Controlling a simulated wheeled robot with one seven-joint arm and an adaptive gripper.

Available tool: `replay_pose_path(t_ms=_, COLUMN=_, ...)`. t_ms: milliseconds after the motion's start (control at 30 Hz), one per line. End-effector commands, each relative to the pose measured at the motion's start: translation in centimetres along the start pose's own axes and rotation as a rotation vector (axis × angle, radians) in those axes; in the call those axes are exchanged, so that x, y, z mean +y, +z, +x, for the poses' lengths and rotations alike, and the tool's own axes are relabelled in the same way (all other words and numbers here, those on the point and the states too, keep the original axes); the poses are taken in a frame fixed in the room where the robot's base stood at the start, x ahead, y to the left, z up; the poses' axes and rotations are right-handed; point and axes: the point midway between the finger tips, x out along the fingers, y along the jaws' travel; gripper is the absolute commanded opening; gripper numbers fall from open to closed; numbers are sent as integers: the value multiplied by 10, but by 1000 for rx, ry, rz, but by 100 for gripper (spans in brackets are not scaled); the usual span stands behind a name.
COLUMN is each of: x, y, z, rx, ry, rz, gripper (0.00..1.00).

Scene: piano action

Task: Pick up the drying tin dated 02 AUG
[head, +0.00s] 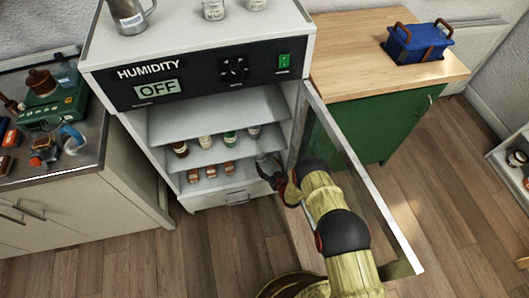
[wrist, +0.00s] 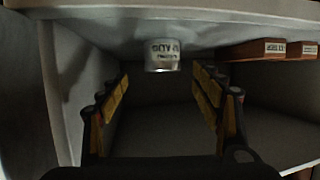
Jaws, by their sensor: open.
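A small pale metal tin (wrist: 162,60) with a white label shows in the wrist view, upside down. Its label text is blurred and inverted, and seems to end in AUG; I cannot read it surely. My gripper (wrist: 160,80) is open, with one finger on each side of the tin's line and the tin just beyond the fingertips. In the head view my gripper (head: 272,176) reaches into the lower right of the open cabinet (head: 112,68).
Bottles (head: 205,142) stand on the shelf above. Several brown labelled blocks (head: 211,172) lie left of my gripper; some show in the wrist view (wrist: 262,50). The open cabinet door (head: 365,180) stands close to my arm's right. The cabinet display reads OFF.

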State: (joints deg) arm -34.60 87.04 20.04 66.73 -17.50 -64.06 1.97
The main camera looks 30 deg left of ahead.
Motion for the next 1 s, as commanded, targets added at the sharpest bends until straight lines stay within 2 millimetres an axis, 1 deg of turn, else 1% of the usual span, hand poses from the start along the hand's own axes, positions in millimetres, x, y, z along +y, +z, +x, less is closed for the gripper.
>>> replay_pose_path(t_ms=367, x=-3, y=5, z=38, rx=1, ry=-1, rz=-1, gripper=66)
replay_pose_path(t_ms=467, x=-6, y=8, z=52, rx=0, ry=-2, rz=-1, gripper=66)
replay_pose_path(t_ms=600, x=-6, y=8, z=69, rx=0, ry=-1, rz=0, gripper=66)
replay_pose_path(t_ms=700, x=-5, y=6, z=74, rx=0, ry=-1, rz=0, gripper=66)
replay_pose_path(t_ms=933, x=-5, y=4, z=75, rx=0, ry=-1, rz=0, gripper=66)
replay_pose_path(t_ms=1000, x=-5, y=4, z=75, rx=0, ry=-1, rz=0, gripper=62)
